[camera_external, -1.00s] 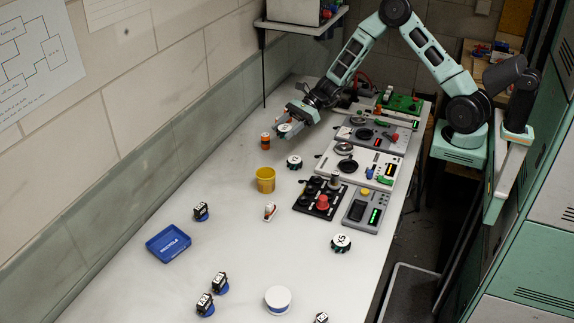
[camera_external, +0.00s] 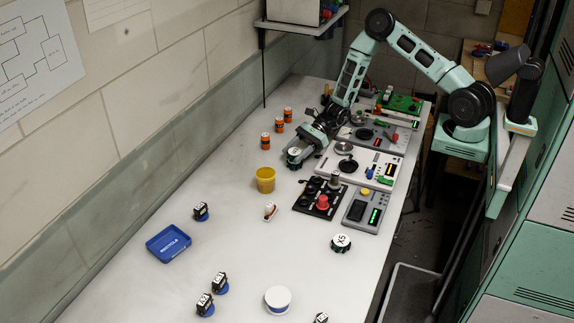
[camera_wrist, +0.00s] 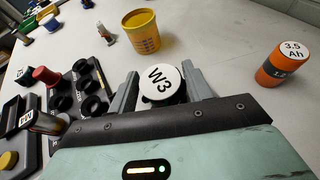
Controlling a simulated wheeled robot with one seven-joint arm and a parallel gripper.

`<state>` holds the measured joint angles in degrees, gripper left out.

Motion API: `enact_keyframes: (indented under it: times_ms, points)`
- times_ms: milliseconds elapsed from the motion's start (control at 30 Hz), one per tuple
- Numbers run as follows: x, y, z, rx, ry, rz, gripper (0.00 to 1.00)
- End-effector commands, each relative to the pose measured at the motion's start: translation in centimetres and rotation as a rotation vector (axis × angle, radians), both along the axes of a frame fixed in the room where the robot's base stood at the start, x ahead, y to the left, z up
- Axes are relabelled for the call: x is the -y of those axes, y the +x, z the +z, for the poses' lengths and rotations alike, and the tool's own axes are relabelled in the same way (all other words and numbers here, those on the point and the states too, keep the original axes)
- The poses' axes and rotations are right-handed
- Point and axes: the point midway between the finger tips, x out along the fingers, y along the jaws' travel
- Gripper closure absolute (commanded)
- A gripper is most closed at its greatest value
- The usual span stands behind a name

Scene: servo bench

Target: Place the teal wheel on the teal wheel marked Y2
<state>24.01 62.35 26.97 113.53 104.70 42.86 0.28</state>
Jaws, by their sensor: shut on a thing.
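My gripper (camera_external: 300,155) is shut on a teal wheel with a round white top (camera_external: 294,151). In the wrist view its top reads W3 (camera_wrist: 160,80), between the two grey fingers. In the outside view the held wheel is right over the spot where another wheel stood on the bench; a dark teal part (camera_external: 293,164) shows beneath it. The lower wheel's mark is hidden, and I cannot tell whether the two touch. Another teal wheel, marked X5 (camera_external: 341,243), stands apart at the front right.
A yellow cup (camera_external: 265,180) stands just in front of my gripper. Several orange batteries (camera_external: 265,141) stand to the left and behind. Control panels (camera_external: 325,197) line the right side. A blue tray (camera_external: 168,244) lies front left. The bench between tray and panels is mostly clear.

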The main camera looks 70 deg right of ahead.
Motion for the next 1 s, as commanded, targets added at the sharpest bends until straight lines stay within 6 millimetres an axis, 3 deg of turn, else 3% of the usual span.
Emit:
enact_keyframes:
  times_ms: [333, 367, 433, 800, 1000]
  points:
    - [0.0, 0.0, -0.4, 0.0, 0.0, 0.0, 0.73]
    - [0.0, 0.0, -0.4, 0.0, 0.0, 0.0, 0.47]
    - [0.0, 0.0, -0.3, 0.0, 0.0, 0.0, 0.28]
    - [0.0, 0.0, 0.2, 0.001, 0.0, 0.0, 0.28]
    - [2.7, -1.2, 1.1, 0.001, -0.001, -0.004, 0.28]
